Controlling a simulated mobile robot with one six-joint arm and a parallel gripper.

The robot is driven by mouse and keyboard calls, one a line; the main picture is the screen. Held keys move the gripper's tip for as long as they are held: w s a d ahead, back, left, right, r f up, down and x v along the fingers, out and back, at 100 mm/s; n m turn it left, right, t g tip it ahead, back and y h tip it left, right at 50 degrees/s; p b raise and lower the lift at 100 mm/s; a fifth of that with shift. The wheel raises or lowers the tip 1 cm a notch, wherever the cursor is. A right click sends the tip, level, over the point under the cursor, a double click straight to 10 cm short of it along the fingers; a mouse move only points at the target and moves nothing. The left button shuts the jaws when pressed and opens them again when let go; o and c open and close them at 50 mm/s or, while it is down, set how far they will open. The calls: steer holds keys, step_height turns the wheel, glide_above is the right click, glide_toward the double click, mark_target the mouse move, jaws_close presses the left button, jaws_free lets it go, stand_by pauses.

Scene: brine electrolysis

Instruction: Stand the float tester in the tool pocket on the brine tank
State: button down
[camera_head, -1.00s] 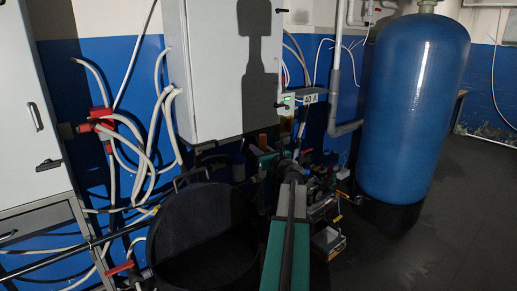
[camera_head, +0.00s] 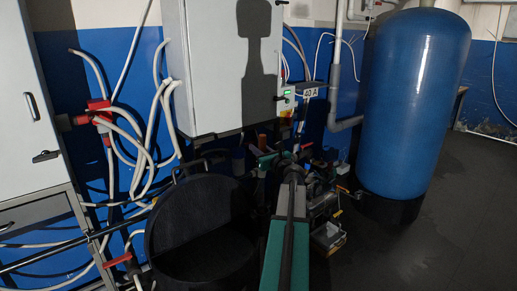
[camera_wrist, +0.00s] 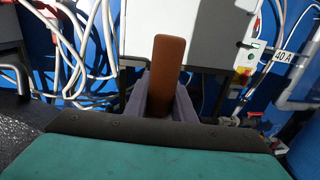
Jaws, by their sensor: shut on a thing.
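A flat brown bar, which I take for the float tester (camera_wrist: 169,72), stands up between the grey fingers of my gripper (camera_wrist: 162,98) in the wrist view. The gripper is shut on it. The bar's lower end is hidden behind the gripper body. The tool pocket cannot be made out. In the head view the gripper end is small and dark beyond my arm.
A grey wall cabinet (camera_head: 215,75) is behind the tub, with hanging pale cables (camera_head: 155,110) left of it. A large blue tank (camera_head: 410,100) stands at right. A small box (camera_head: 327,237) sits right of my arm. The dark floor (camera_head: 450,240) is open at right.

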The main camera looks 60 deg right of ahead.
step_height(320, 180, down, 9)
steer(key=b, duration=0.6)
steer(key=shift+r, duration=0.2)
stand_by(1.0)
stand_by(0.5)
steer(key=c, duration=1.4)
jaws_free()
steer(key=shift+c, duration=0.2)
steer(key=shift+f, duration=0.1)
steer(key=shift+s, duration=0.15)
steer(key=b+v, duration=0.2)
steer(key=v, duration=1.1)
steer(key=shift+s+a+b, duration=0.2)
steer(key=shift+s+b, duration=0.05)
steer(key=shift+b, duration=0.1)
